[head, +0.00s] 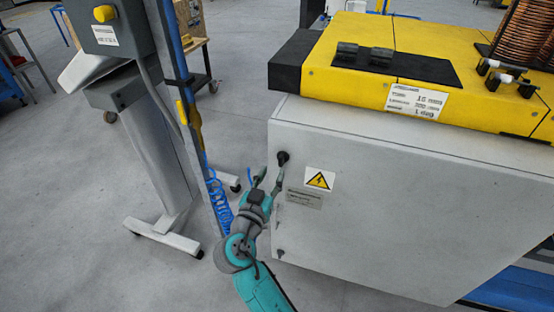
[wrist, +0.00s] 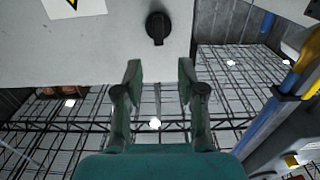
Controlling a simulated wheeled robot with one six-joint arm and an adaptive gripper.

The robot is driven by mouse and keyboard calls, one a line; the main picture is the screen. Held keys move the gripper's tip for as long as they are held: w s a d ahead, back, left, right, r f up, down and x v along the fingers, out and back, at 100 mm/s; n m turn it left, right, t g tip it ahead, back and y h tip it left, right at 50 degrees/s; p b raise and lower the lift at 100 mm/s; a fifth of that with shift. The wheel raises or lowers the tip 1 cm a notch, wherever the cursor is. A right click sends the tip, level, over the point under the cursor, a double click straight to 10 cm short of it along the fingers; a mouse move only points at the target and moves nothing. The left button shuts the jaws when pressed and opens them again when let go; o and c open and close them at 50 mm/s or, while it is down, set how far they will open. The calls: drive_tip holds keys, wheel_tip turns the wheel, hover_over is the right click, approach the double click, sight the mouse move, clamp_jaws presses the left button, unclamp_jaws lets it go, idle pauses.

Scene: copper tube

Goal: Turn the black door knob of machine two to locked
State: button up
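The black door knob (head: 283,158) sits near the upper left corner of the grey machine door (head: 400,200). In the wrist view the knob (wrist: 158,28) is ahead of my fingers, with its grip bar roughly upright in the picture. My gripper (head: 268,178) is just below and left of the knob in the head view. In the wrist view my gripper (wrist: 158,75) is open, with its two fingers apart and nothing between them. The fingers look apart from the knob. Any locked or unlocked marking is too small to read.
A yellow warning label (head: 319,179) and a small plate (head: 304,198) are right of the knob. A second black fitting (head: 280,253) is lower on the door. A blue post (head: 180,60) with a coiled blue hose (head: 218,200) stands close left of my arm.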

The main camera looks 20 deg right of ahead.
sight(280, 158)
drive_tip(key=x, duration=0.7)
drive_tip(key=shift+d, duration=0.15)
clamp_jaws()
